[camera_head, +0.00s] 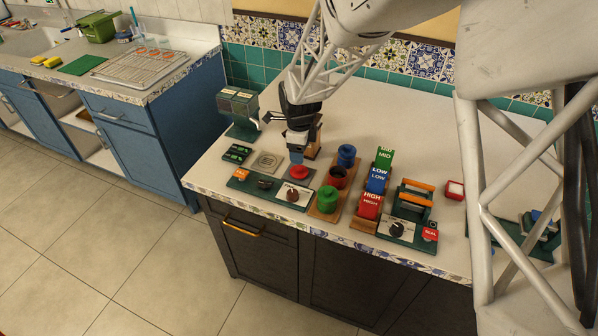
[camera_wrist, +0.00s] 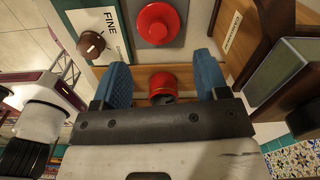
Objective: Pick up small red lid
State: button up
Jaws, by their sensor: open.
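The small red lid (camera_head: 299,172) is a round red disc with a raised centre, lying on a light square of the green panel. It also shows in the wrist view (camera_wrist: 157,22), at the top middle, beyond my fingertips. My gripper (camera_head: 297,157) points down just behind and above it in the head view. In the wrist view my gripper's blue fingers (camera_wrist: 160,68) are spread apart with nothing clasped between them. A red canister (camera_head: 337,177) with a dark open top stands on a wooden tray to the lid's right; part of it (camera_wrist: 162,83) shows between the fingers.
A blue canister (camera_head: 346,156) and a green canister (camera_head: 327,199) flank the red one. A dark knob (camera_head: 292,195) sits in front of the lid. A wooden block (camera_head: 313,142) stands close to my gripper. The counter behind is mostly clear.

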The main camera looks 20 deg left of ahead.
aim_at(299, 168)
jog(key=shift+f, duration=1.3)
jog(key=shift+a+f, duration=0.15)
jog(key=shift+f, duration=2.45)
jog(key=c, duration=0.6)
